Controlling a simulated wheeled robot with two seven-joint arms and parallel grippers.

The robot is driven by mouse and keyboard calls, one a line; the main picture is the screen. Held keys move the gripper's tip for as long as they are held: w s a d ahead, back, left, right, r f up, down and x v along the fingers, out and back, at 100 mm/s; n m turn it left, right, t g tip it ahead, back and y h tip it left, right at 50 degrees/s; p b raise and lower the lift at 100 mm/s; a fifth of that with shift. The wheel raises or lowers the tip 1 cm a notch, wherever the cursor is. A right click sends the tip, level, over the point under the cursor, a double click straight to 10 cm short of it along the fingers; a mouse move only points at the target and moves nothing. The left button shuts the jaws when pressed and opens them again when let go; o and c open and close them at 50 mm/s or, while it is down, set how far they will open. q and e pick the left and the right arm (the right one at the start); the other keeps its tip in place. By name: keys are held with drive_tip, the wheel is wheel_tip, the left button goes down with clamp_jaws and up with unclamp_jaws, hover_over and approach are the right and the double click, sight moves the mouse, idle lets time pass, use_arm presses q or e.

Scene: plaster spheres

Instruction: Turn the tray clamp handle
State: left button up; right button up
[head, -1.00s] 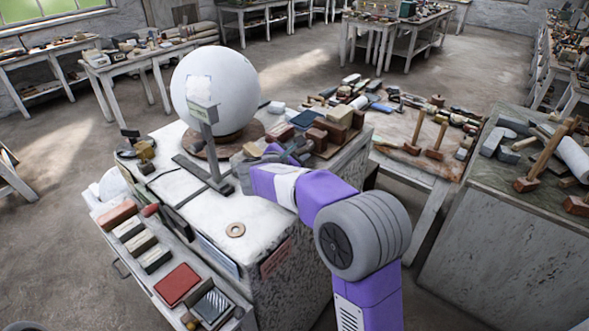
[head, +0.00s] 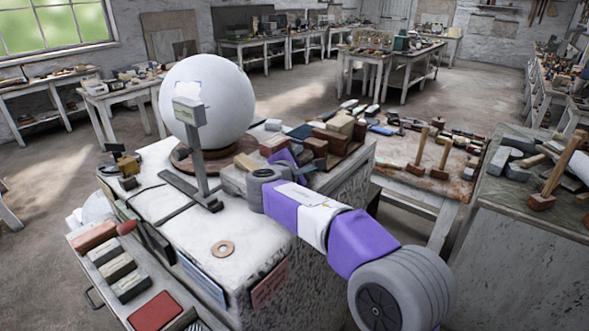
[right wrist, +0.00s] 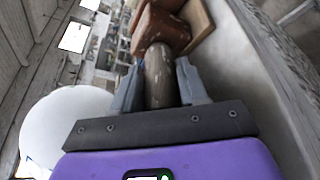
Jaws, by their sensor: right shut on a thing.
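In the right wrist view a worn, grey-brown cylindrical handle (right wrist: 160,76) stands between the two blue-grey fingers of my right gripper (right wrist: 160,88), which are shut on it. It looks like the tray clamp handle. Its far end meets a reddish-brown block (right wrist: 161,30). In the head view my purple right gripper (head: 284,157) is at the right part of the white bench top, beside the brown blocks; its fingers and the handle are hidden there. My left gripper is not in view.
Brown blocks (head: 335,140) crowd the bench's right end. A copper-coloured ring (head: 222,248) lies on clear bench top.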

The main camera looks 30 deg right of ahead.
drive_tip(key=shift+x, duration=0.9)
drive_tip(key=shift+a+r, duration=0.15)
drive_tip(key=o, duration=0.7)
drive_tip(key=shift+s, duration=0.1)
drive_tip(key=shift+v, duration=4.1)
